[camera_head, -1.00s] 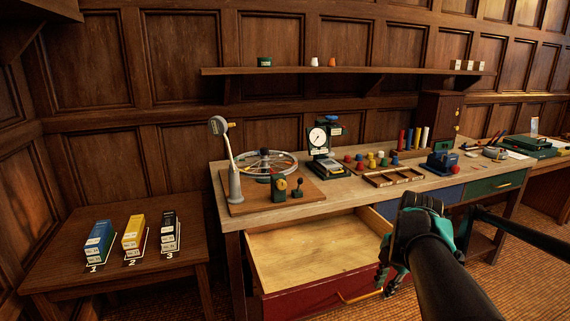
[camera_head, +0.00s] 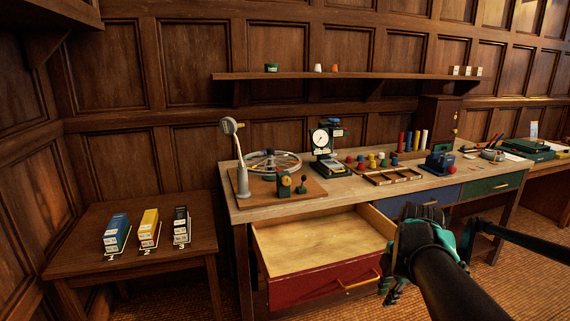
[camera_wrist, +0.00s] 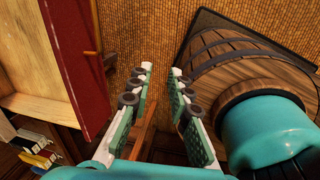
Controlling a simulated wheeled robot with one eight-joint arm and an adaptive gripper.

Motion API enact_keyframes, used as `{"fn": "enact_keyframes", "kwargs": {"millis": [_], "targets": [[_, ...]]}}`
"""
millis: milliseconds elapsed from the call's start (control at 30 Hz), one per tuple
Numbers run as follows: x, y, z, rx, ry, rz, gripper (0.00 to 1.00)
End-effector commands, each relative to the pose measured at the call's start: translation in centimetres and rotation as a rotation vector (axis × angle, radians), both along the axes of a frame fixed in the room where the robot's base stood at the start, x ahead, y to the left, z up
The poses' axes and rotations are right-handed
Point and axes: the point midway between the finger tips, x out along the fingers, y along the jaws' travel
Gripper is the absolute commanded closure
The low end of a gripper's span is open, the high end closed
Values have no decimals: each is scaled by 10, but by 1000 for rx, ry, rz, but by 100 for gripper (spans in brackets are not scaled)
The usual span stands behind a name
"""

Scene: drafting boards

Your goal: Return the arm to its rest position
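My arm comes in from the lower right of the head view. My gripper (camera_head: 391,291) hangs by the right front of the open red drawer (camera_head: 325,281), close to its handle in the picture. In the wrist view my gripper (camera_wrist: 161,70) has its two green-padded fingers apart with nothing between them. They point over the woven floor, and the red drawer front (camera_wrist: 78,65) stands to their left. Whether the gripper touches the drawer cannot be told from the head view, but a gap shows in the wrist view.
The workbench (camera_head: 290,205) carries a spoked wheel, a dial gauge and coloured pegs. A low side table (camera_head: 85,262) at left holds blue, yellow and black boxes. A wooden barrel-like object (camera_wrist: 235,65) lies right of the fingers in the wrist view. The drawer sticks out from the bench.

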Motion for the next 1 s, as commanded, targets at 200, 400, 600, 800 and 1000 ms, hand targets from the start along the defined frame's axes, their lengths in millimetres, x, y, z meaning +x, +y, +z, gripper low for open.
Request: {"fn": "enact_keyframes", "kwargs": {"millis": [200, 400, 600, 800, 1000], "targets": [[7, 6, -10, 25, -6, -174, 81], [16, 15, -23, 69, -22, -434, 81], [27, 29, -41, 149, -50, -795, 81], [34, 45, -56, 256, -75, -1158, 81], [38, 59, -68, 368, -89, -1467, 81]]}}
